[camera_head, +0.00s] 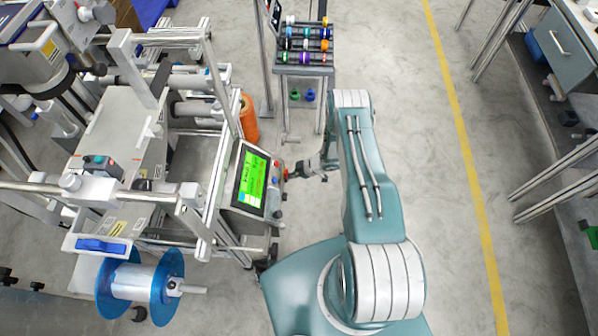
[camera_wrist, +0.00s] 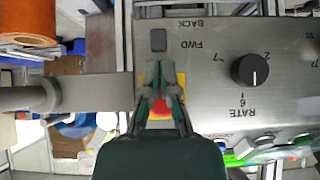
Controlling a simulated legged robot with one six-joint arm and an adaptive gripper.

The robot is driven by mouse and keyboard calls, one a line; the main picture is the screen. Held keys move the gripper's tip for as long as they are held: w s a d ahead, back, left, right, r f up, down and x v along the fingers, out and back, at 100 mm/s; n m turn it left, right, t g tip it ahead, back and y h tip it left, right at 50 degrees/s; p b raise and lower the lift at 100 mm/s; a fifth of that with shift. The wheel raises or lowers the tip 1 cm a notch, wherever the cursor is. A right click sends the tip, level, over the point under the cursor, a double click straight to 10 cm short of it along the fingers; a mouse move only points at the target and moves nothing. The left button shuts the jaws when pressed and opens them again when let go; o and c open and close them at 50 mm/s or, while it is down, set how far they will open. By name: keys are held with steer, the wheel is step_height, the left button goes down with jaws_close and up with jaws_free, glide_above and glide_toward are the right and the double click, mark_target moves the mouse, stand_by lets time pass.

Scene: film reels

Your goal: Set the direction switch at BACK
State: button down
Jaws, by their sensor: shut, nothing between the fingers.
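The direction switch (camera_wrist: 158,40) is a small dark rectangular rocker on a grey metal panel (camera_wrist: 215,105) in the wrist view. The upside-down labels BACK and FWD stand beside it, BACK nearer the top of the picture. Which side is pressed I cannot tell. My gripper (camera_wrist: 160,68) is shut and empty, its fingertips just below the switch in the picture. Whether they touch the panel I cannot tell. Behind the fingers is a red button on a yellow plate (camera_wrist: 180,80), partly hidden. In the head view my gripper (camera_head: 294,172) is at the right side of the console (camera_head: 249,182).
A black RATE knob (camera_wrist: 250,70) is on the panel right of the switch. The console's green screen (camera_head: 252,178) faces up. An orange spool (camera_head: 249,118) and a rack of colored reels (camera_head: 305,44) stand behind. Open floor lies right of my arm.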

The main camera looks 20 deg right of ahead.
mark_target(286, 180)
steer(key=shift+w+a+f, duration=0.15)
steer(key=shift+a+f, duration=0.2)
steer(key=shift+f, duration=1.1)
